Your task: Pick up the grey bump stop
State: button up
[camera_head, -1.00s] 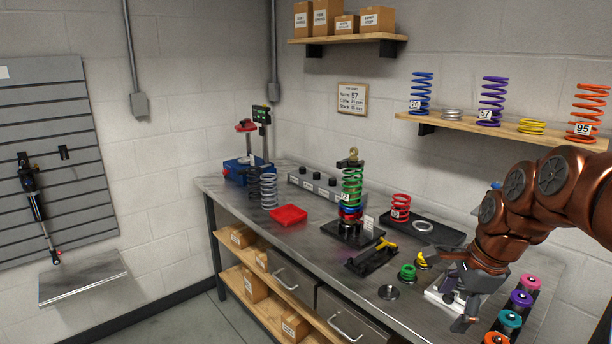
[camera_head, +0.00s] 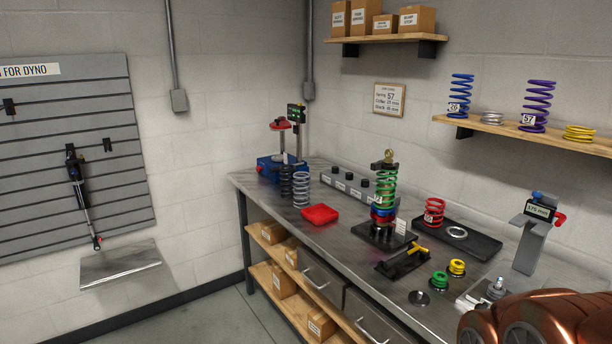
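I cannot surely tell the grey bump stop. A small light grey stepped piece (camera_head: 496,287) stands on a pale plate at the lower right, partly behind my arm. A flat grey disc (camera_head: 419,298) with a small raised centre lies on the bench to its left. My copper arm fills the lower right corner. My gripper is outside the picture, so its fingers and anything in them are hidden.
The steel bench (camera_head: 345,237) holds a coil-over (camera_head: 385,200) on a black stand, a yellow-handled tool (camera_head: 404,260), a black tray (camera_head: 480,244) with a red spring, a red dish (camera_head: 320,214) and a grey gauge stand (camera_head: 530,245). Bare bench lies left of the disc.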

aim_at(495, 296)
jog(key=z, duration=0.4)
jog(key=k, duration=0.6)
jog(key=u, duration=1.2)
jog(key=i, duration=1.25)
jog(key=z, duration=0.95)
jog(key=i, duration=0.4)
jog(key=z, duration=0.45)
